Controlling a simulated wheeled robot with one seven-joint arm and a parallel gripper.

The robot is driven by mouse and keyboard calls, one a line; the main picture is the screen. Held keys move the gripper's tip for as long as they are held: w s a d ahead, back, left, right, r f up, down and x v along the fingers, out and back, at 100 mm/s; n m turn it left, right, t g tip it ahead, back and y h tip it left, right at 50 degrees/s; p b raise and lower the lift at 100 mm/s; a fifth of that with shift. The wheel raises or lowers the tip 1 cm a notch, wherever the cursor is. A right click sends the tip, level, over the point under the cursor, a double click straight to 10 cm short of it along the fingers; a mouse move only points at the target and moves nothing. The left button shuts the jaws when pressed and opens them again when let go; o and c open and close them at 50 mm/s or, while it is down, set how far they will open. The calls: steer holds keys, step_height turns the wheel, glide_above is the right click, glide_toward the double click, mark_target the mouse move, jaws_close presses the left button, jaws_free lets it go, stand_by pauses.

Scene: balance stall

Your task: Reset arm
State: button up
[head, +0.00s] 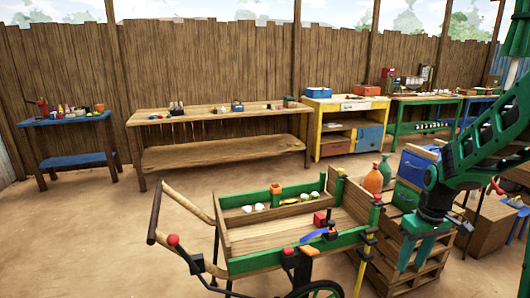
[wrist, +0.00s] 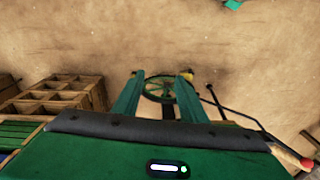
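My gripper (head: 413,262) hangs from my green arm at the right of the head view, pointing down. Its two green fingers are apart, with nothing between them. In the wrist view the fingers of my gripper (wrist: 158,80) are also spread and empty. A dark spoked wheel (wrist: 160,88) shows beyond and below them, apart from the fingers. In the head view the gripper is to the right of the wooden cart (head: 262,240), in front of the stacked pallets.
The cart carries a red block (head: 320,218) and several small items. Stacked pallets (head: 400,278) stand just behind my gripper. An orange bottle (head: 373,180) stands behind the cart. A long wooden table (head: 215,115) and other benches line the fence. Sandy floor at the left is clear.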

steer(key=s+r+m, duration=0.4)
steer(key=s, duration=0.9)
steer(key=s+r+m, duration=0.4)
steer(key=s+r, duration=0.1)
steer(key=s, duration=0.8)
steer(key=shift+s+m, duration=0.25)
steer(key=shift+m, duration=0.15)
steer(key=shift+r, duration=0.1)
